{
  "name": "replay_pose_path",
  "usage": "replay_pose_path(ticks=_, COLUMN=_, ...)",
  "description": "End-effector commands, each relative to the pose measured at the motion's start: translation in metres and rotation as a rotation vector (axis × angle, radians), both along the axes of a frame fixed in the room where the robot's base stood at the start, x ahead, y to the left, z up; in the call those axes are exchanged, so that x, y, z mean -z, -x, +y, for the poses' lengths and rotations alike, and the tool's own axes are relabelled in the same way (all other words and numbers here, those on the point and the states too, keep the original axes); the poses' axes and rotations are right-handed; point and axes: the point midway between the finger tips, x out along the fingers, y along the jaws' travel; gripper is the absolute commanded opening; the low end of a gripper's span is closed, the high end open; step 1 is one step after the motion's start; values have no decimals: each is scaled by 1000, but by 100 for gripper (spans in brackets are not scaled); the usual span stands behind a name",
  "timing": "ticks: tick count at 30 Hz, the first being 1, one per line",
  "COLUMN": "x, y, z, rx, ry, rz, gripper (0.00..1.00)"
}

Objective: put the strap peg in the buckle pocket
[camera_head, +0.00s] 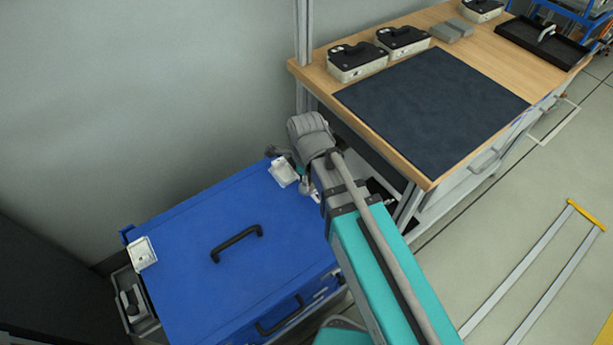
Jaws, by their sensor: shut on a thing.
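My gripper (305,187) is small in view at the far right corner of a blue case (190,225), partly hidden behind my own arm. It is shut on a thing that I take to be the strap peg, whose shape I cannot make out. A white fitting (283,172) on the case lies just left of my gripper. A second white plate (142,252) with a small mark sits on the case's left corner. I cannot tell which fitting holds the buckle pocket, nor whether the peg touches it.
A black handle (237,243) stands up from the case lid. A wooden bench (440,180) with a dark mat (430,105), several black-topped boxes (357,62) and a black tray (540,43) stands at the right. A grey wall lies behind. A yellow-ended frame (545,265) lies on the floor.

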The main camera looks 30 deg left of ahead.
Motion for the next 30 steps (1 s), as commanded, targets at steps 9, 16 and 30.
replay_pose_path(ticks=9, x=0, y=0, z=0, rx=0, ry=0, rz=0, gripper=0)
replay_pose_path(ticks=16, x=-6, y=0, z=0, rx=0, ry=0, rz=0, gripper=0)
replay_pose_path(ticks=30, x=-65, y=0, z=0, rx=0, ry=0, rz=0, gripper=0)
